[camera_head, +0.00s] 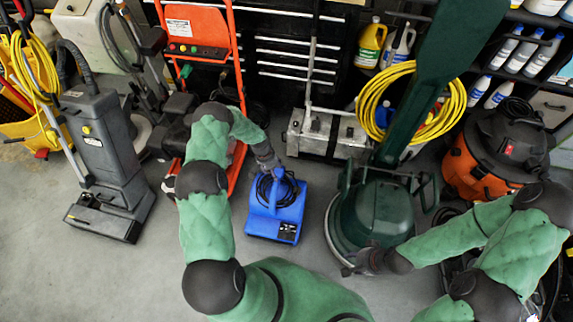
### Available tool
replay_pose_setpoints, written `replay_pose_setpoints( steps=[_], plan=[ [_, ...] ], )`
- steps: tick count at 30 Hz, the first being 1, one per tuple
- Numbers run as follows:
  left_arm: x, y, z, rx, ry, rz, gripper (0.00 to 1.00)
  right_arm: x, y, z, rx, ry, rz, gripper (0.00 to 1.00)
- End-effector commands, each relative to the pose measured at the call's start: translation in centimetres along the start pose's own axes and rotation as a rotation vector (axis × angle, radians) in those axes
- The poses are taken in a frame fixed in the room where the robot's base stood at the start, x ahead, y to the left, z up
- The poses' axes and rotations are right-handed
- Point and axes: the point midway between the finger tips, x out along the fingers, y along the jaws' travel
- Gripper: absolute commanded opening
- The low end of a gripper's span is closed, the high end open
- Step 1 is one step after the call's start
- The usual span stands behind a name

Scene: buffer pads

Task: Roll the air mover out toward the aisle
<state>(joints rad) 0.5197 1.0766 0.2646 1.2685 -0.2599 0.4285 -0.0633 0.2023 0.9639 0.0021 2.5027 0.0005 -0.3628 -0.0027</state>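The air mover (273,222) is a small blue box-shaped blower on the grey floor near the middle, with a dark cord coiled on top. Its upper end points to the tool chest. My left gripper (270,163) is at its top end, touching or just above the blue handle there; the wrist and cord partly hide the contact, and its fingers are too small to read. My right gripper (352,264) is low beside the front rim of the green floor machine (378,212), away from the air mover. Whether its fingers are apart is unclear.
An orange-framed machine (196,25) stands close on the left, and a grey metal box machine (328,132) stands behind. A grey upright scrubber (108,150) is farther left. An orange vacuum (480,165) stands right. Open floor (100,280) lies at the front left.

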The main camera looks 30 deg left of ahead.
Motion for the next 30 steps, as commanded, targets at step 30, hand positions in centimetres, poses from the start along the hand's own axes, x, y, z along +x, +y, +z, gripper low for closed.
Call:
replay_pose_setpoints(
  steps=[30],
  plan=[
    [10.7,-0.9,-0.5,-0.002,0.001,-0.008,0.68,3.8,1.4,-0.1,0.0,-0.001,0.0,0.4]
  ],
)
